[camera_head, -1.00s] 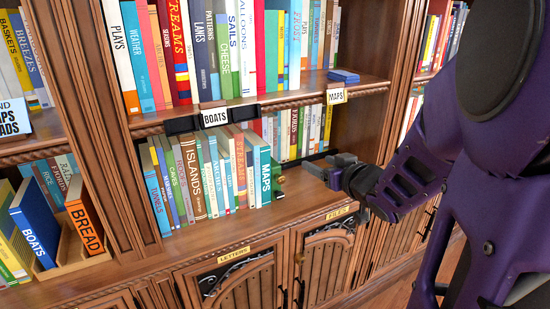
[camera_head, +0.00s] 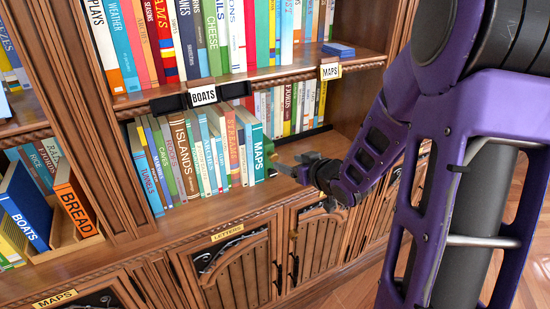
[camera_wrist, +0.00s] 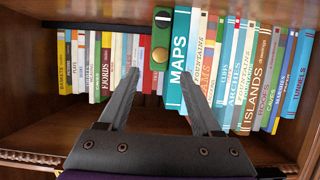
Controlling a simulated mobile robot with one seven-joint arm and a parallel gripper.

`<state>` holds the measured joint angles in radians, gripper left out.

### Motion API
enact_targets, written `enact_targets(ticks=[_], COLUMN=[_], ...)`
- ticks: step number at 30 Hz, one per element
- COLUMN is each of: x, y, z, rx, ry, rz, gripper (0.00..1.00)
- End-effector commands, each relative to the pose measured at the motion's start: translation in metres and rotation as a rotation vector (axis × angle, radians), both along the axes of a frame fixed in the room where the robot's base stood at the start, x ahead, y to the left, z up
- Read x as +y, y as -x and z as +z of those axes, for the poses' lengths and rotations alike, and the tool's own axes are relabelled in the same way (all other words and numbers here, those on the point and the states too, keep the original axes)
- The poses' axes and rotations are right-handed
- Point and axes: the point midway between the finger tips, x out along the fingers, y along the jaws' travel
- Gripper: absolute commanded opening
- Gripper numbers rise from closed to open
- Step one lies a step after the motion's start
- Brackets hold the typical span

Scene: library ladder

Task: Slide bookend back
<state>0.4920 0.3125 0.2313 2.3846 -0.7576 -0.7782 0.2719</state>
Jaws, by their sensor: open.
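The bookend shows in the wrist view as a dark upright piece with a round brass knob (camera_wrist: 160,54), beside the teal MAPS book (camera_wrist: 178,58). In the head view a small dark green and brass part of the bookend (camera_head: 270,161) shows at the right end of the lower front book row, by the MAPS book (camera_head: 258,152). My gripper (camera_head: 291,164) is open and empty, just right of that end. In the wrist view my gripper (camera_wrist: 160,77) has its fingers spread and pointing towards the bookend and MAPS book. Whether a finger touches either cannot be told.
The front row (camera_head: 190,155) runs left from the MAPS book. A second row (camera_wrist: 100,62) stands farther back. Bare shelf board (camera_head: 335,143) lies right of the bookend.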

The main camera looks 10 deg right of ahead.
Motion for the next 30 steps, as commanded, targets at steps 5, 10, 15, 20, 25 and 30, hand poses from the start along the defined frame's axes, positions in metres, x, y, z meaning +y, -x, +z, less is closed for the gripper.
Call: enact_targets(ticks=[5,10,15,20,25,30], x=[0.012,0.02,0.024,0.024,0.024,0.024], y=[-0.035,-0.059,-0.071,-0.074,-0.074,-0.074], z=[-0.017,-0.026,-0.031,-0.032,-0.032,-0.032], rx=[0.0,0.001,0.0,0.0,0.0,0.0], ry=[-0.001,0.0,0.0,0.0,0.0,0.0], rz=[0.003,0.002,0.001,0.0,0.0,0.0], gripper=[0.65,0.65,0.65,0.65,0.65,0.37])
